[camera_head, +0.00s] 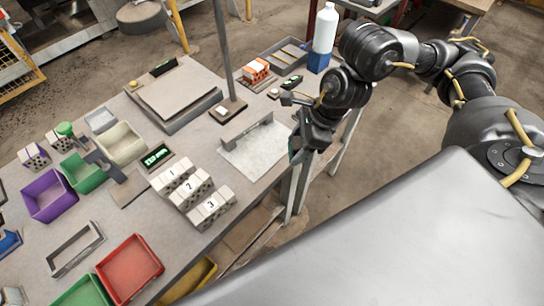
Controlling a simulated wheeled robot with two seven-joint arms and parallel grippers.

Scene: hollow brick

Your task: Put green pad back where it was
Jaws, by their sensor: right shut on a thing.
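My right gripper (297,148) is at the right edge of the workbench, just right of a pale grey sheet (262,150). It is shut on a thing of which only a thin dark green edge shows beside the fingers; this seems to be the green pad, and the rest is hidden. The gripper is near the bench edge; whether the held thing touches the bench I cannot tell. My left gripper is not in view.
The workbench holds hollow bricks numbered 1 (171,176), 2 (190,188) and 3 (211,206), a purple bin (48,201), a red bin (130,268) and a scale (175,95).

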